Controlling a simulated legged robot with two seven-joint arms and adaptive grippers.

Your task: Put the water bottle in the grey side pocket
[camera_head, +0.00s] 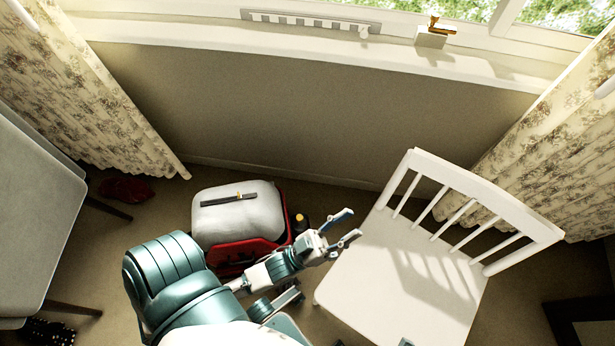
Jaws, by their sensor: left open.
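A red suitcase (286,205) is on the floor left of the white chair, with a pale grey-white bulk (235,220) filling its top. A dark bottle-like thing with an orange-yellow top (300,219) is at the suitcase's right edge; its lower part is hidden, and I cannot tell whether it is in a pocket or beside the suitcase. A grey side pocket cannot be made out. My left gripper (352,225) is open and empty, its fingers just right of the bottle and over the chair seat's left edge in the picture.
A white chair (400,275) stands close on the right. A dark strip (229,200) lies on the suitcase's pale top. A grey seat or table (35,200) is at the left, with a red item (127,188) on the floor near it. The wall and windowsill (300,40) are behind.

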